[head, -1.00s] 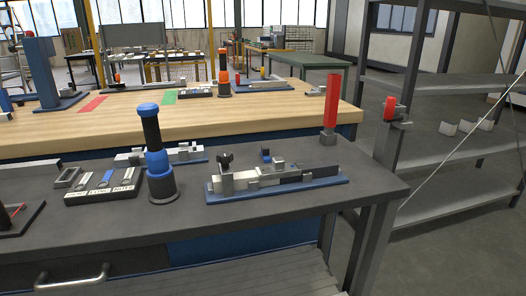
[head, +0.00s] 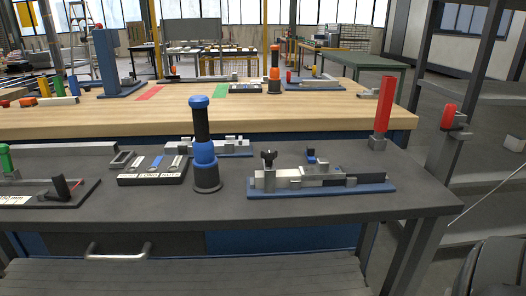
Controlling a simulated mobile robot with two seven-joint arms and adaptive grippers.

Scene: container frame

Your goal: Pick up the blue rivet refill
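A black tray (head: 152,179) with white labels lies on the dark bench at the left. A small blue strip (head: 157,163) lies in its middle slot, between two pale pieces; it is the likeliest blue rivet refill, but the labels are too small to read with certainty. A blue-and-black upright tool (head: 204,150) stands just right of the tray on a dark round base. Neither of my grippers shows in the head view.
A metal clamp fixture on a blue base (head: 320,189) lies right of the upright tool. A red cylinder (head: 384,104) stands at the bench's right rear. A black plate with a lever (head: 50,191) lies at the left. The front strip of the dark bench (head: 330,209) is bare.

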